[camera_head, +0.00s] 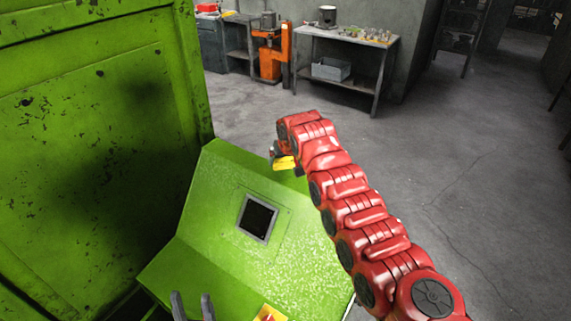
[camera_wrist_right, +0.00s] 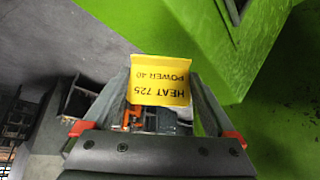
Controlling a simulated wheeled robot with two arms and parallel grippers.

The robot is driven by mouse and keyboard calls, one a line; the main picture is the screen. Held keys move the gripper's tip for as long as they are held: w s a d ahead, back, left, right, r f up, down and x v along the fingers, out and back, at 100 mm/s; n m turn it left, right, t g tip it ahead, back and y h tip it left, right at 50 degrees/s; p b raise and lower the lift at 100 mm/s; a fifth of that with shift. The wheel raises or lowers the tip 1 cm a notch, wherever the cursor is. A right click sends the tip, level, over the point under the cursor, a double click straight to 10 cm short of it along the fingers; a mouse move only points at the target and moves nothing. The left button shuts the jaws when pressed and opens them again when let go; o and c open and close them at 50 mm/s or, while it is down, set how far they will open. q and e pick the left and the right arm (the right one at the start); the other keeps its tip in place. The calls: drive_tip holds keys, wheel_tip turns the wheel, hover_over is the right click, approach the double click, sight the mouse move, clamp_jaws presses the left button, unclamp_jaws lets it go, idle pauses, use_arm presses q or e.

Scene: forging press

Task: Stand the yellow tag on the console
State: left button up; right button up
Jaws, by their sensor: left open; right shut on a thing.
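The yellow tag (camera_wrist_right: 160,82) shows large in the right wrist view, with the print "HEAT 725 POWER 40" upside down. My right gripper (camera_wrist_right: 161,105) is shut on it, with a finger at each side. In the head view the tag (camera_head: 284,163) is a small yellow patch at the end of my red right arm, near the console's far edge. The console (camera_head: 205,215) is green and sloped, with a dark square panel (camera_head: 257,218). I cannot tell whether the tag touches it. My left gripper (camera_head: 193,307) is open and empty at the bottom edge, over the console's near part.
A tall green machine wall (camera_head: 90,130) stands left of the console. A yellow-and-red fitting (camera_head: 269,314) sits at the console's near edge. A grey worktable (camera_head: 345,42) and an orange machine (camera_head: 270,55) stand at the back. The floor at right is clear.

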sight(286, 168)
drive_tip(key=shift+f+p, duration=1.4)
drive_tip(key=shift+p, duration=0.05)
drive_tip(key=shift+f, duration=0.45)
drive_tip(key=o, duration=1)
drive_tip(key=shift+b, duration=0.3)
drive_tip(key=shift+s+r+b, duration=0.25)
drive_tip(key=shift+r+b, duration=0.05)
drive_tip(key=shift+r, duration=0.25)
drive_tip(key=b+v, duration=0.4)
drive_tip(key=v, duration=0.7)
drive_tip(key=shift+b, duration=0.35)
drive_tip(key=shift+d+f, duration=0.1)
drive_tip(key=shift+d, duration=0.05)
